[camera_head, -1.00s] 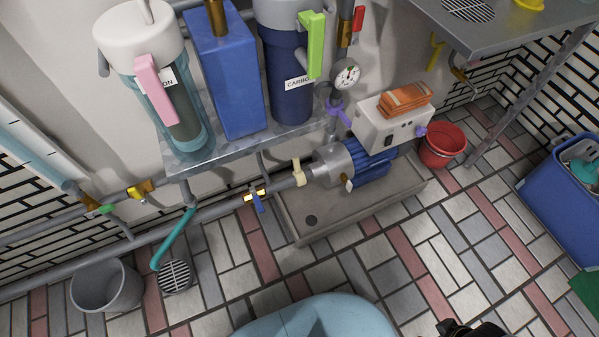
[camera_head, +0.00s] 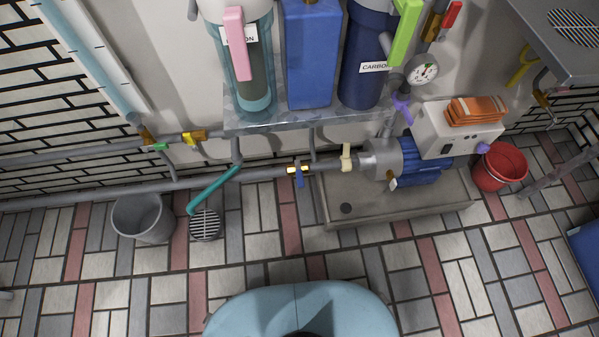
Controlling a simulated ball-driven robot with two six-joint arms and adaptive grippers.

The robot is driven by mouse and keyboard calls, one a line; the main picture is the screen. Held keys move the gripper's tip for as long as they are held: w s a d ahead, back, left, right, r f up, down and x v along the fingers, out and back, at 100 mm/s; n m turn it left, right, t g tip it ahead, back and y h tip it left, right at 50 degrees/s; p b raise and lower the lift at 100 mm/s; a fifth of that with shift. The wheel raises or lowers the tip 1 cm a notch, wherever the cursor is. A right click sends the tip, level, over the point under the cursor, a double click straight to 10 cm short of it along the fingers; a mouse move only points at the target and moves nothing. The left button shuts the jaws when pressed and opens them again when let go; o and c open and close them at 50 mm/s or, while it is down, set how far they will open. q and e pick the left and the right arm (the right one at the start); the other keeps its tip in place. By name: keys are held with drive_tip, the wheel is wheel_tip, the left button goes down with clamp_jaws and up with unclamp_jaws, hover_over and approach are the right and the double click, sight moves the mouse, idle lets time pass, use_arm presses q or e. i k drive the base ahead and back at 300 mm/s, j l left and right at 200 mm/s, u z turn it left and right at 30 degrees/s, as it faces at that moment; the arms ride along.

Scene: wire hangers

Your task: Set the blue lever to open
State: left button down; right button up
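A blue lever (camera_head: 299,178) sits on a small brass valve on the lower grey pipe, left of the pump. The lever hangs down from the valve, roughly across the pipe. No gripper or arm shows in the head view now, so I cannot tell how either gripper stands.
Other levers are teal (camera_head: 213,189), cream (camera_head: 347,157), yellow (camera_head: 190,138), green (camera_head: 406,32), pink (camera_head: 238,43) and purple (camera_head: 402,109). A grey bucket (camera_head: 143,219), a floor drain (camera_head: 205,225), the pump's tray (camera_head: 400,207) and a red bucket (camera_head: 499,166) stand near. The tiled floor in front is open.

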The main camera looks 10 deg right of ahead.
sight(298, 171)
drive_tip(key=j, duration=0.55)
drive_tip(key=k+j, duration=0.1)
drive_tip(key=j, duration=0.45)
drive_tip(key=j+z, duration=0.1)
drive_tip(key=j, duration=0.45)
drive_tip(key=k, duration=0.05)
